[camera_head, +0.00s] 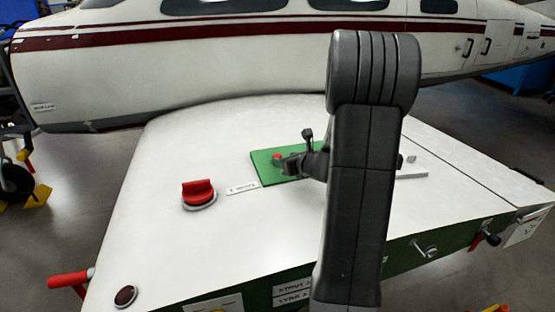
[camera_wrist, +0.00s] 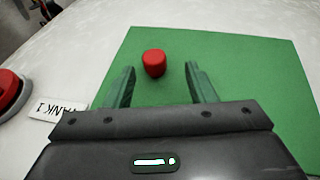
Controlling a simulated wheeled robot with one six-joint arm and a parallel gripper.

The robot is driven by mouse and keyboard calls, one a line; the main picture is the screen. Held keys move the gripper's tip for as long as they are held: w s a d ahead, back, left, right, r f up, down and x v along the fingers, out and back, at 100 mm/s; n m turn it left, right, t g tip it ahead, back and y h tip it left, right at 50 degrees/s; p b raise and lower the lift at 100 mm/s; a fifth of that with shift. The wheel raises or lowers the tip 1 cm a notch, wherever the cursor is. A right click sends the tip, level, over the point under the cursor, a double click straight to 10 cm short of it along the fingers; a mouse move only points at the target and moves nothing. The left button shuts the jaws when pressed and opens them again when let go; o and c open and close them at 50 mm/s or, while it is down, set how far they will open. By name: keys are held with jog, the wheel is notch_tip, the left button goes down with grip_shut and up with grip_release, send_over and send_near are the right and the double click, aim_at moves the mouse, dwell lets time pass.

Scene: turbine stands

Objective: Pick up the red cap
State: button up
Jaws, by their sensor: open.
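The red cap (camera_wrist: 154,64) is a small red cylinder on a green mat (camera_wrist: 250,70). In the head view the cap (camera_head: 277,156) shows near the left part of the mat (camera_head: 262,167), close to my gripper. My gripper (camera_wrist: 160,75) is open and empty, its two green-tinted fingers pointing toward the cap. In the wrist view the cap lies between the lines of the fingers, around the level of their tips; I cannot tell the exact height gap. In the head view my arm hides the right part of the mat.
A red knob (camera_head: 198,193) stands on the white surface (camera_head: 170,255) left of the mat, beside a small label (camera_head: 242,188). It also shows at the left edge of the wrist view (camera_wrist: 10,90). A white aircraft (camera_head: 200,70) stands behind. The left front surface is mostly clear.

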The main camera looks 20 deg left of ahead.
aim_at(278, 156)
jog(key=x, duration=0.2)
jog(key=p+x, duration=0.1)
jog(key=x, duration=0.1)
jog(key=shift+s+a+r, duration=0.2)
jog(key=shift+a, duration=0.1)
jog(key=shift+w+a+f, duration=0.3)
jog(key=shift+w+a, duration=0.1)
jog(key=shift+a, duration=0.05)
jog(key=shift+c, duration=0.4)
grip_shut()
